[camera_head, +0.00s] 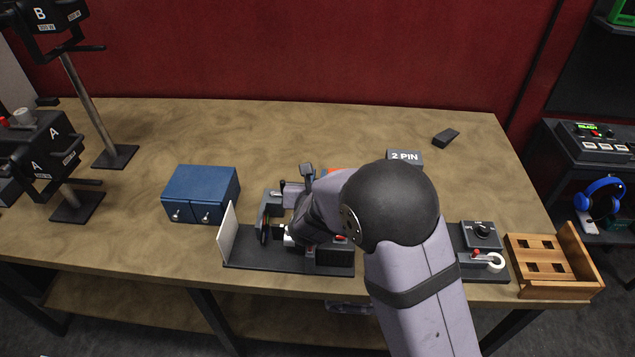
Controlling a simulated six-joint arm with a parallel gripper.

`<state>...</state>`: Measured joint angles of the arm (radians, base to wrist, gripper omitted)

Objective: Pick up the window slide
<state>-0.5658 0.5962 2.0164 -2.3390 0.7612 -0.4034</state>
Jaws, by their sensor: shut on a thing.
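My gripper (291,233) is low over the black bench device (240,258), between its white screen (227,232) at the left end and its dark block (335,260) at the right. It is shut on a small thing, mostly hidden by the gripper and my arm. I cannot make out for certain that this is the window slide. No other window slide can be picked out in view. A round dark lens-like disc (265,222) stands upright just left of the gripper.
A blue two-drawer box (203,188) stands left of the device. A "2 PIN" block (404,157) is behind my arm. A switch box (481,235) and a slotted wooden rack (545,262) are at the right. Stands marked A and B are at the left. The table's back middle is clear.

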